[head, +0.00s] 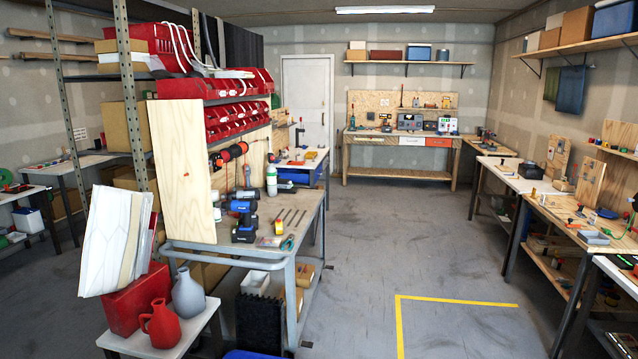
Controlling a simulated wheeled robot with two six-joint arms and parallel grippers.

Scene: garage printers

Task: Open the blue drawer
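A blue drawer-like front or bin (298,177) shows under the top of a table (303,160) at the middle left, beyond the grey cart. It is small and partly hidden by the cart and the things on it, so I cannot tell for sure whether it is a drawer or how far it is open. The wooden workbench (398,174) at the back wall has a row of drawer fronts, with a white one (412,141) and an orange-red one (438,143); they look shut. Neither of my grippers is in view.
A grey metal cart (303,262) with tools stands left of centre. A small white table (190,325) with red and grey vases is at the front left. Benches (515,178) line the right side. The grey floor (400,235) between is clear, with a yellow line (455,302).

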